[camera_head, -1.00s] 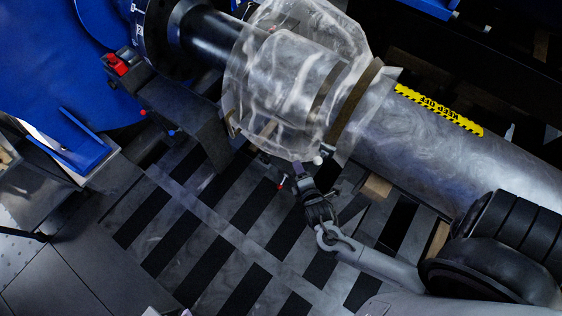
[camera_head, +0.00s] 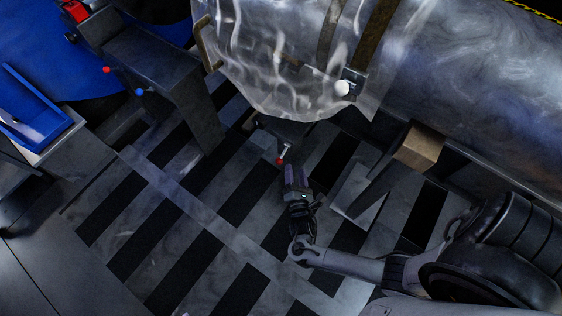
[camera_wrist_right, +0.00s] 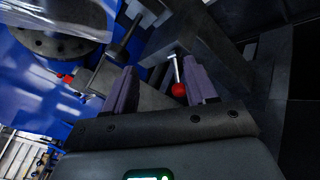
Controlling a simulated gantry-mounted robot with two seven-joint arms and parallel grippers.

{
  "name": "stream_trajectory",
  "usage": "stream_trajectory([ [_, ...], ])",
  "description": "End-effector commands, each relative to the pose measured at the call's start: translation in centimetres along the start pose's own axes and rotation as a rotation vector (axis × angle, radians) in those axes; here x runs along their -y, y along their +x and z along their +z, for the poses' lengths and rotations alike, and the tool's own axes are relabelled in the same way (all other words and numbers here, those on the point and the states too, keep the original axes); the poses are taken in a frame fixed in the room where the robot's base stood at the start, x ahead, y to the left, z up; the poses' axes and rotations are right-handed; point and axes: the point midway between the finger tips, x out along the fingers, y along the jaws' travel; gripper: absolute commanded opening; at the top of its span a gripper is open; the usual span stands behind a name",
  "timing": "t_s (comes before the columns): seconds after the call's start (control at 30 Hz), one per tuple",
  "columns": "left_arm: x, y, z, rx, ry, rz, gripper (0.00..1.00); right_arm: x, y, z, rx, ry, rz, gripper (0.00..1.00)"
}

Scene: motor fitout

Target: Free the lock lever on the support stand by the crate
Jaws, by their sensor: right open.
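A lock lever (camera_head: 284,156), a short metal rod with a red ball end, sticks out below the plastic-wrapped part of the shaft, on a dark support stand (camera_head: 290,128). It also shows in the right wrist view (camera_wrist_right: 178,88), where the red ball appears between the fingers, nearer the right one. My right gripper (camera_head: 296,172) is open with purple-grey fingers, just below the lever in the head view. In the wrist view the gripper (camera_wrist_right: 162,76) holds nothing; whether a finger touches the ball cannot be told. My left gripper is not in view. No crate is clearly identifiable.
The large metal shaft (camera_head: 460,70) and clear plastic wrap (camera_head: 270,60) hang above. A wooden block (camera_head: 419,147) is at right. The slatted floor is open.

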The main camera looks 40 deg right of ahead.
Motion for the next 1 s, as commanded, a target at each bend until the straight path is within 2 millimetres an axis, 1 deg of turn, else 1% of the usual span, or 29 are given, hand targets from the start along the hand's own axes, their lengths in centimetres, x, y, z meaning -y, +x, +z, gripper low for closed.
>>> stream_trajectory([
  [0.03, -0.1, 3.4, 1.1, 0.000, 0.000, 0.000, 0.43, 1.7, 0.5, -3.1, 0.000, 0.002, 0.007, 0.56],
  [0.1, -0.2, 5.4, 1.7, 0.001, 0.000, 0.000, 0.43, 2.1, 1.0, -4.8, 0.001, 0.008, 0.016, 0.56],
  [0.2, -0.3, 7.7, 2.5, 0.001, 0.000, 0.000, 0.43, 2.4, 1.6, -6.7, 0.007, 0.024, 0.029, 0.56],
  [0.3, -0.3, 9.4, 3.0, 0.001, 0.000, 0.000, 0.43, 2.6, 2.3, -8.0, 0.014, 0.036, 0.038, 0.56],
  [0.43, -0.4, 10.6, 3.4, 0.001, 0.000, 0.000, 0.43, 2.7, 2.8, -8.9, 0.022, 0.045, 0.044, 0.56],
  [0.57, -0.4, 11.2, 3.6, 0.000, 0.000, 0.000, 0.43, 2.7, 3.4, -9.1, 0.026, 0.049, 0.048, 0.56],
  [0.67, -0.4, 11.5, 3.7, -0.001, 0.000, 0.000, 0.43, 2.7, 4.1, -9.1, 0.029, 0.050, 0.050, 0.56],
  [0.77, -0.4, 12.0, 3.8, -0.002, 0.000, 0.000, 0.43, 2.7, 5.3, -9.1, 0.028, 0.050, 0.050, 0.56],
  [1.0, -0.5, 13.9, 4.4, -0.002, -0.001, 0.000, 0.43, 2.5, 9.2, -9.1, 0.028, 0.051, 0.050, 0.56],
])
